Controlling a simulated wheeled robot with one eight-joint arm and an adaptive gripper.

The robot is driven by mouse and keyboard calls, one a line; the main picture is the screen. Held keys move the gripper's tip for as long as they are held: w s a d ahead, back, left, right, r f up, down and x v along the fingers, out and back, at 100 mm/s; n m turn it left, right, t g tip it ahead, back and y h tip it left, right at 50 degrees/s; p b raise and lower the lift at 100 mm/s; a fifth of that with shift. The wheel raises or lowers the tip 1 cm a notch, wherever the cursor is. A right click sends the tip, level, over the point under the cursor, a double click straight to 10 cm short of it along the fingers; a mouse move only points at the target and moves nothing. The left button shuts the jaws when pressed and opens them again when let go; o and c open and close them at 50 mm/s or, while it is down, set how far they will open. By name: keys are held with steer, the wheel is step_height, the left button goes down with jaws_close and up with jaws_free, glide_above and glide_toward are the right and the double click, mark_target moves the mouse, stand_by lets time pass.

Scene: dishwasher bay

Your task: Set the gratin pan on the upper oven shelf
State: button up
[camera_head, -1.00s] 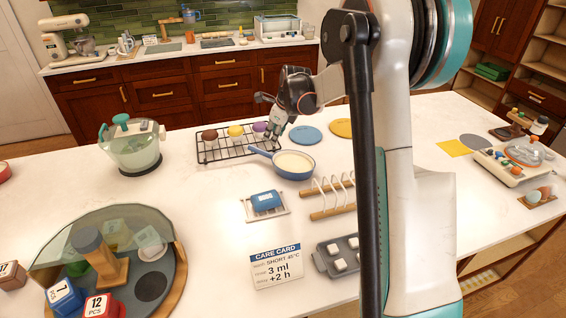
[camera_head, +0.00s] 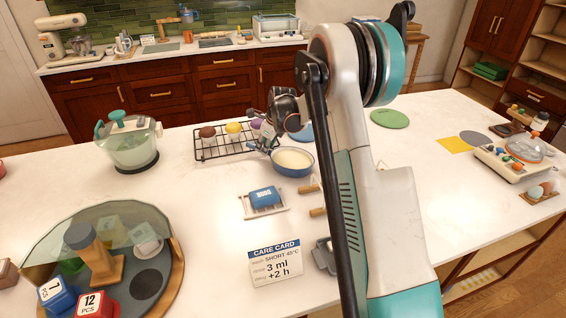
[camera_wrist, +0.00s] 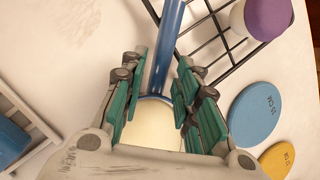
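The gratin pan (camera_head: 293,160) is a round blue pan with a pale filling. It sits on the white island counter, with its blue handle (camera_wrist: 172,25) running up the wrist view. My gripper (camera_head: 267,142) is at the pan's handle side in the head view. In the wrist view my gripper (camera_wrist: 163,82) has its green-padded fingers spread on either side of the handle and the pan's near rim. I see no clear grip on the handle. Part of the pan is hidden behind my palm. I cannot identify an oven shelf in these views.
A black wire rack (camera_head: 222,153) with several cupcakes stands close left of the pan. A blue disc (camera_wrist: 254,115) lies to its right in the wrist view. A blue block on a small rack (camera_head: 264,198) and a care card (camera_head: 275,265) lie nearer.

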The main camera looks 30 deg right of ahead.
steer(key=x, duration=0.3)
steer(key=shift+w+b, duration=0.15)
steer(key=shift+b, duration=0.15)
jaws_close()
steer(key=shift+r, duration=0.1)
